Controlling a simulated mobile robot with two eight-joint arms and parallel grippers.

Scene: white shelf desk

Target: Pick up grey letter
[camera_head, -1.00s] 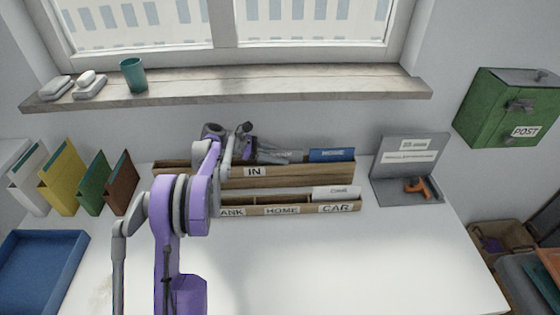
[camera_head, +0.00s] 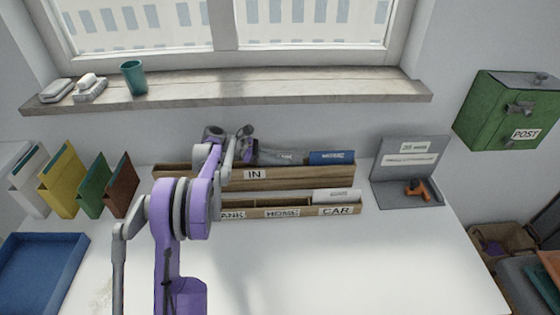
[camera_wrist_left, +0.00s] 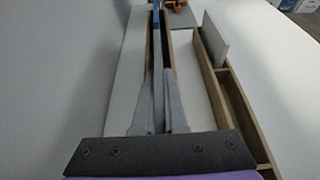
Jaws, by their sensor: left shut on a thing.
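The grey letter (camera_head: 285,157) stands in the long wooden IN box (camera_head: 300,174) at the back of the desk, left of the blue letter (camera_head: 332,157). My left gripper (camera_head: 250,150) is at the left end of the grey letter, partly hidden by its own arm. In the left wrist view my left gripper (camera_wrist_left: 160,100) is shut on the grey letter (camera_wrist_left: 157,52), a thin upright edge between the two fingers. The letter's lower part is hidden by the box front. My right gripper is not in view.
In front is a lower wooden rack (camera_head: 283,211) with labelled compartments; a white letter (camera_head: 337,194) stands in CAR. A grey stand with an orange object (camera_head: 417,188) is at right. Coloured folders (camera_head: 92,185) and a blue tray (camera_head: 45,268) are at left. The front desk is clear.

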